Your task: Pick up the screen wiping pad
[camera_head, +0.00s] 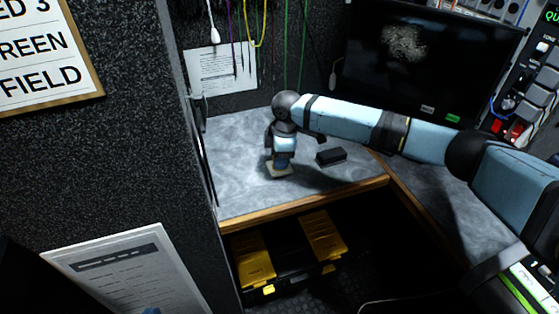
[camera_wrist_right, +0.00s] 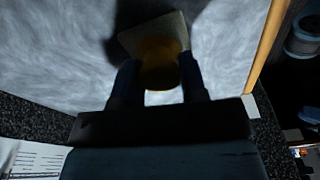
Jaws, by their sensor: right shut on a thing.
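The screen wiping pad (camera_head: 278,172) is a small pale square on the grey desk, below my right gripper. In the right wrist view the pad (camera_wrist_right: 136,36) shows as a pale square with a rounded orange-yellow part between my fingers. My right gripper (camera_head: 282,162) points down and is shut on the pad; its fingers (camera_wrist_right: 158,68) sit on both sides of the orange-yellow part. The pad is at or very near the desk surface; I cannot tell whether it touches. My left gripper is not in view.
A small black block (camera_head: 331,156) lies on the desk (camera_head: 235,185) right of my gripper. A dark monitor (camera_head: 400,60) stands behind. Speckled partition walls (camera_head: 130,130) rise at the left. A yellow-and-black case (camera_head: 322,235) sits below the wooden desk edge.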

